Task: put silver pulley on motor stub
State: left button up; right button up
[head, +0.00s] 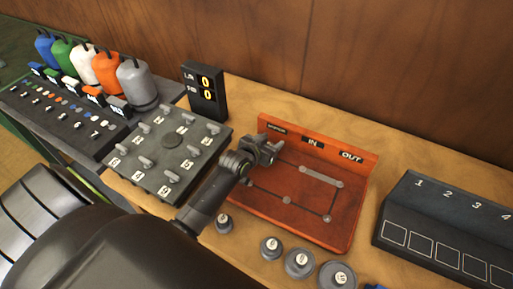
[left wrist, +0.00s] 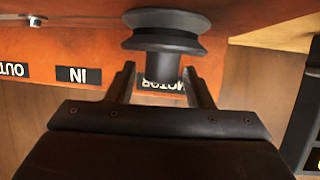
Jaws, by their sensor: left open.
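The orange-red board (head: 290,207) carries a MOTOR label, and IN and OUT labels on its raised back. My left gripper (head: 268,151) is over the board's left back part, near the MOTOR label. In the left wrist view its fingers (left wrist: 160,82) are open. A dark grey grooved pulley (left wrist: 166,30) shows just beyond the fingertips, with a round post or hub reaching between the fingers. It stands in front of the MOTOR label (left wrist: 163,87). Whether this is the silver pulley, and how it sits on the motor stub, I cannot tell. My right gripper is out of view.
Several grey wheels (head: 299,263) lie along the table front. A dark panel (head: 168,153) with pegs stands left of the board, a display (head: 204,93) behind it. A numbered black box (head: 445,235) is at the right. Coloured bottles (head: 107,70) stand far left.

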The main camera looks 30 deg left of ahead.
pick_arm(q)
jog(key=b+v, duration=0.1)
jog(key=v, duration=1)
jog(key=shift+r, duration=0.15)
jog(key=shift+s, duration=0.15)
